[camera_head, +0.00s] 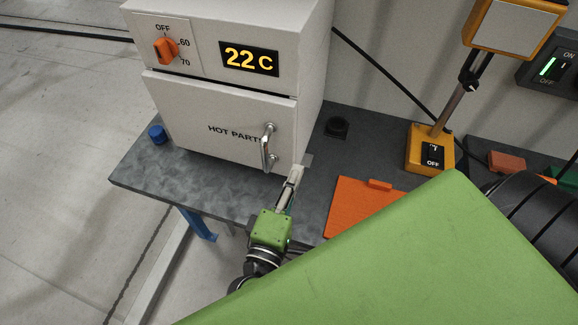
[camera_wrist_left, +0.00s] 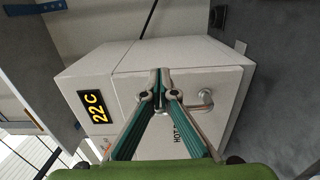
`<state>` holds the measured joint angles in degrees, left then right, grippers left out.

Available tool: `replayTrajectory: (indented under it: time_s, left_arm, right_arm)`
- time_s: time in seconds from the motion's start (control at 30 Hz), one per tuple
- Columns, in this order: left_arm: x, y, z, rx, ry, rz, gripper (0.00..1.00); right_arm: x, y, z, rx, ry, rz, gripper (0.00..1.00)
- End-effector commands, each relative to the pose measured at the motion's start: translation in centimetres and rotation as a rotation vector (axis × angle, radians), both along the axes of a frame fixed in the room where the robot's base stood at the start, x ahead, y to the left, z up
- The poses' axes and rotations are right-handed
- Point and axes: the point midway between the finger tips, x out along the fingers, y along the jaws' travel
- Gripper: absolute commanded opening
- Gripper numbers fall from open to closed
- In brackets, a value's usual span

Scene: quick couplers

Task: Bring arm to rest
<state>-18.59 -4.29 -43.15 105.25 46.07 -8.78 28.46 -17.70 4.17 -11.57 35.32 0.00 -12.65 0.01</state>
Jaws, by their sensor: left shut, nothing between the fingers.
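My left gripper (camera_head: 296,172) is shut and empty, in front of the lower right of the white oven (camera_head: 220,110). In the left wrist view its two fingertips (camera_wrist_left: 159,72) meet in front of the oven (camera_wrist_left: 210,55). The oven door is shut and carries a metal handle (camera_head: 267,148), just up and left of the fingertips in the head view. The handle also shows in the left wrist view (camera_wrist_left: 205,100), right of the fingers. I cannot tell whether the fingers touch anything. My right gripper is in neither view.
The oven stands on a dark grey bench (camera_head: 145,180) and its display reads 22 C. On the bench are a blue cap (camera_head: 157,135), a black round part (camera_head: 337,127), an orange board (camera_head: 358,205) and a yellow lamp base (camera_head: 428,148). Open floor lies left.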

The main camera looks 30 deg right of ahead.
Motion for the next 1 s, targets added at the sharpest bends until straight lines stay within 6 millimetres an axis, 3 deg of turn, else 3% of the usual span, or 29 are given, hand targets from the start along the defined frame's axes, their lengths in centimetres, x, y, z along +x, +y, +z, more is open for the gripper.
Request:
replayTrajectory:
  time_s: [0.2,0.33,0.5,0.77,0.87,1.0]
  left_arm:
    - [-3.9,0.2,-0.3,0.0,0.004,0.0,0.0]
    - [-5.6,0.2,-0.2,0.0,0.003,-0.001,0.0]
    - [-6.5,0.3,-0.1,0.001,0.0,0.001,0.0]
    - [-6.5,0.7,-0.4,0.04,-0.017,-0.012,0.0]
    - [-6.1,2.1,-1.6,0.157,-0.059,-0.049,0.0]
    - [-5.4,6.6,-5.4,0.46,-0.129,-0.139,0.0]
  right_arm:
    - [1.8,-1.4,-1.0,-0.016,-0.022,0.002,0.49]
    - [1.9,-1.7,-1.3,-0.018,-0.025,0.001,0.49]
    - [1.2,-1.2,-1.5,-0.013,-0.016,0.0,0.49]
    - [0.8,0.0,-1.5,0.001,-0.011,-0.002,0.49]
    - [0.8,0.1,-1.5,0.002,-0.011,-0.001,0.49]
    - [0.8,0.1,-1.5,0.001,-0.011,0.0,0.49]
